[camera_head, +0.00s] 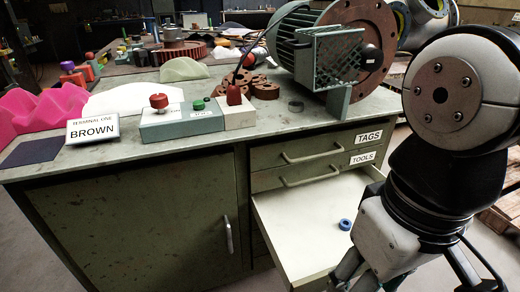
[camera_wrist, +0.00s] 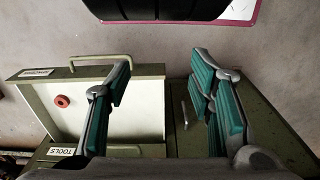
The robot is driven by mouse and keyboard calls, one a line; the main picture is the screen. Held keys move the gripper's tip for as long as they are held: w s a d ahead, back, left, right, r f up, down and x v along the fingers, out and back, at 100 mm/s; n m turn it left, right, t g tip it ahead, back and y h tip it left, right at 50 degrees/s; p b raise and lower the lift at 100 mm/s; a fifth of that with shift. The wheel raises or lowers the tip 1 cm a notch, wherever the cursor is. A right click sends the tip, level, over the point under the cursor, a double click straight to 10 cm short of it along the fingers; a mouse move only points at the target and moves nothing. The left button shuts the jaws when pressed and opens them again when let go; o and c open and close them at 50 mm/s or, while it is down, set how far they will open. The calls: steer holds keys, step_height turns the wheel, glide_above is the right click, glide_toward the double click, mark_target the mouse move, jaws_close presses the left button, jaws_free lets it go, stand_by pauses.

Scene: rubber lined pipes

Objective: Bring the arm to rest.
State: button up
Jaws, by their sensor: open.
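A small ring (camera_head: 345,224) lies on the pale floor of the open drawer (camera_head: 290,215). It looks blue in the head view. A ring in the drawer looks red in the wrist view (camera_wrist: 62,101), left of my left finger.
The green workbench (camera_head: 150,215) carries a large motor (camera_head: 325,50), a button box (camera_head: 180,122) and a BROWN sign (camera_head: 92,129). The shut TAGS drawer (camera_head: 300,170) is above the open one. Bare grey floor (camera_wrist: 285,60) shows at the right of the wrist view.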

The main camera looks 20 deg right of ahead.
stand_by(0.8)
step_height(320, 180, up, 28)
steer(key=t+p, duration=0.3)
steer(key=p, duration=2.3)
steer(key=shift+d+r+t+p, duration=0.2)
steer(key=shift+d+t+p, duration=0.1)
steer(key=shift+t+p, duration=0.1)
steer(key=shift+c, duration=0.3)
